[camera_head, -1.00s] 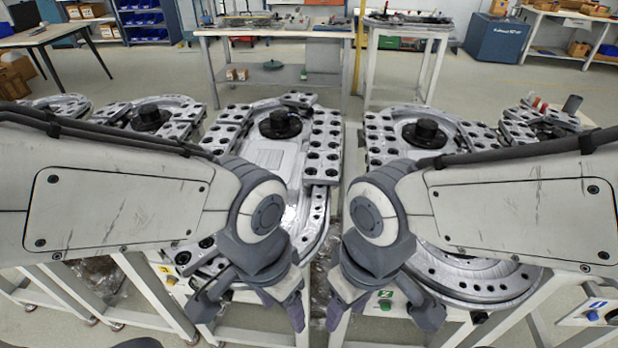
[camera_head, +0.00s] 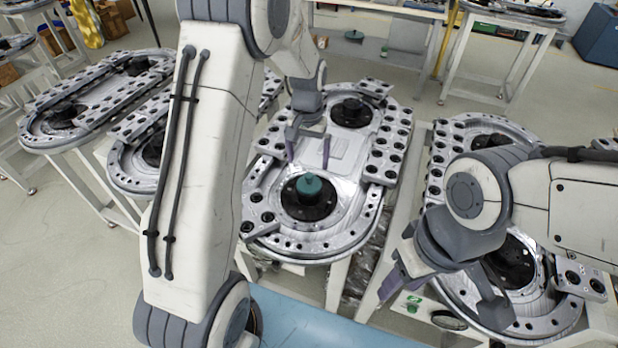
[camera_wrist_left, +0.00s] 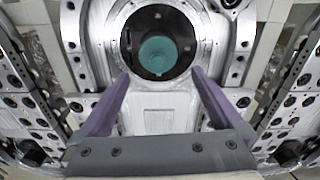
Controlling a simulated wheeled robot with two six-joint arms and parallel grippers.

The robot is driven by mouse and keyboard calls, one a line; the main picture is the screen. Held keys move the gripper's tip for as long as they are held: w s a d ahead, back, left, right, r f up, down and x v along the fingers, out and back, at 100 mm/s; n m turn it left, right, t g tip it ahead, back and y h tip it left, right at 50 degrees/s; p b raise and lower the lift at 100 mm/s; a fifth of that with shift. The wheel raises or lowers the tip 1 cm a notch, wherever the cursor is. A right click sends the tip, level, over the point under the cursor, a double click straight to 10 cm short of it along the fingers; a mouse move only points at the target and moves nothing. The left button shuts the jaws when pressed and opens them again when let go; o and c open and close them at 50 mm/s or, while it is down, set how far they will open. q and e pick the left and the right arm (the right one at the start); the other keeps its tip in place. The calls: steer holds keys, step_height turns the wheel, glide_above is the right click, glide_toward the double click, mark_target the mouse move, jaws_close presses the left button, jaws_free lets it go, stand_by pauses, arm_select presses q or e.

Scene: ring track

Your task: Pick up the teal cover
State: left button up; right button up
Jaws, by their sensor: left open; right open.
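The teal cover (camera_head: 309,185) sits on the black hub (camera_head: 320,205) at the near end of the middle ring track (camera_head: 280,241). It also shows in the left wrist view (camera_wrist_left: 157,54), inside the dark hub beyond the fingertips. My left gripper (camera_head: 308,158) is open above the track's flat middle, just behind the cover in the head view. Its two purple fingers (camera_wrist_left: 156,92) are apart with nothing between them, and they do not touch the cover. My right gripper (camera_head: 432,290) is open and empty at the right, by the near end of the right track.
A second black hub (camera_head: 351,112) stands at the far end of the middle track. The right ring track (camera_head: 540,325) lies under my right arm. More tracks (camera_head: 97,88) stand at the left. A blue surface (camera_head: 320,325) lies at the front. Open floor shows at the lower left.

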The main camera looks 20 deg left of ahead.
mark_target(309, 175)
arm_select(q)
step_height(309, 175, down, 2)
steer(key=shift+f, duration=0.1)
step_height(309, 175, down, 5)
steer(key=shift+s+d+r+p, duration=0.1)
steer(key=shift+d+r+p, duration=0.1)
steer(key=shift+p, duration=1.05)
steer(key=shift+f, duration=0.45)
steer(key=c, duration=1.1)
steer(key=shift+r, duration=0.1)
